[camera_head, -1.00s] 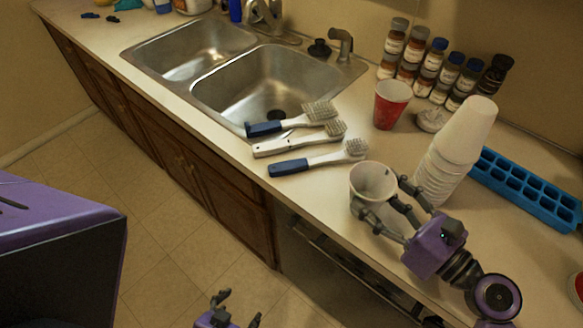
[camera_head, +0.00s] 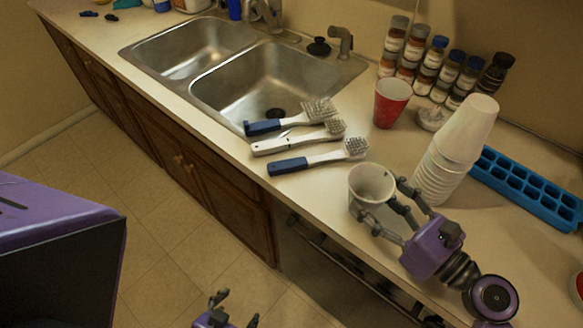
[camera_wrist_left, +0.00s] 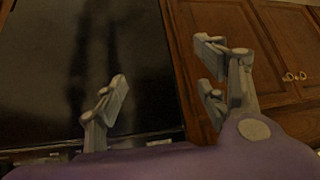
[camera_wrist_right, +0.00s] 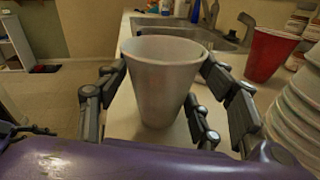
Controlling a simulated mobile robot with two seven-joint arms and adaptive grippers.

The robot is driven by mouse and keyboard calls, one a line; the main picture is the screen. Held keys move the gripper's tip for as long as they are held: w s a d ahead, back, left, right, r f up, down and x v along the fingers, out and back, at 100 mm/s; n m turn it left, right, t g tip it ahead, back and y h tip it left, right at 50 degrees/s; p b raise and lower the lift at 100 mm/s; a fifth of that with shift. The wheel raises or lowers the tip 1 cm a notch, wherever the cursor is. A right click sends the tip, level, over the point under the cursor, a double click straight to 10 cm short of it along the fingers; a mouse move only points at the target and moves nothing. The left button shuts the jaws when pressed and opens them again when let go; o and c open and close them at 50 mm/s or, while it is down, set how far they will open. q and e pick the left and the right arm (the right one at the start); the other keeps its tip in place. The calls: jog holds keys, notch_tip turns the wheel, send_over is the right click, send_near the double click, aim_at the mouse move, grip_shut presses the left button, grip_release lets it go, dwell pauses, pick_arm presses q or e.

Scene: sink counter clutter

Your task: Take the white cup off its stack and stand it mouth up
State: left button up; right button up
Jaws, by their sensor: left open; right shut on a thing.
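The white cup (camera_head: 371,184) is upright, mouth up, close to the counter's front edge. My right gripper (camera_head: 381,207) is shut around its sides; the right wrist view shows the cup (camera_wrist_right: 163,85) between the fingers. I cannot tell whether its base touches the counter. The stack of white cups (camera_head: 437,178) stands just right of the held cup, mouths down, with a taller white cup (camera_head: 466,128) on top. My left gripper (camera_head: 233,308) is open and empty, low in front of the cabinets; its fingers also show in the left wrist view (camera_wrist_left: 165,90).
A red cup (camera_head: 391,103) stands behind the held cup. Several brushes (camera_head: 318,158) lie left of it, beside the double sink (camera_head: 255,85). Spice jars (camera_head: 440,70) line the wall. A blue ice tray (camera_head: 525,188) lies right of the stack.

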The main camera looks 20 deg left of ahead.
pick_arm(q)
jog(key=shift+w+r, duration=0.15)
jog(key=shift+w, duration=0.1)
pick_arm(e)
jog(key=o, duration=1.2)
pick_arm(q)
jog(key=shift+w+d+r, duration=0.1)
jog(key=shift+d, duration=0.05)
pick_arm(e)
jog(key=shift+s+d, duration=0.15)
jog(key=shift+d, duration=0.1)
jog(key=v, duration=1.1)
pick_arm(q)
jog(key=shift+w+d+r+t, duration=0.1)
jog(key=shift+w+t, duration=0.05)
jog(key=shift+w, duration=0.4)
jog(key=shift+w+d+r+t, duration=0.1)
jog(key=shift+w+t, duration=0.05)
jog(key=shift+w, duration=0.4)
pick_arm(e)
jog(key=shift+s+d, duration=0.1)
jog(key=shift+d, duration=0.1)
